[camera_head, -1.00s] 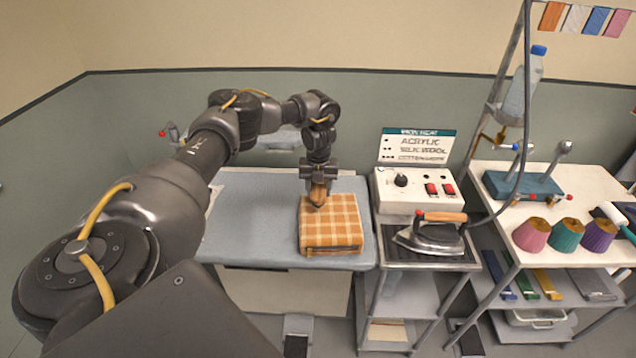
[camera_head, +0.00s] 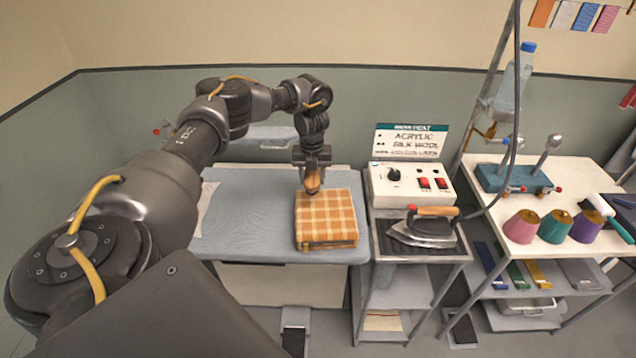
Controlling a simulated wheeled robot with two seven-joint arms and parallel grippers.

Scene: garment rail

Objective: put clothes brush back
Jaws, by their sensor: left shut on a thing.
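My left gripper (camera_head: 312,180) points down over the blue-grey ironing surface. It is shut on a brown wooden thing, which looks like the clothes brush (camera_head: 313,184). The brush is at the back edge of an orange-and-white checked folded cloth (camera_head: 326,217); I cannot tell whether it touches the cloth. The gripper hides part of the brush. My right gripper is not in view.
An iron (camera_head: 424,232) stands on a dark plate right of the ironing surface (camera_head: 245,215). Behind it is a control box (camera_head: 408,187) with a sign. Thread cones (camera_head: 553,227) and a blue stand (camera_head: 514,178) are on the right table.

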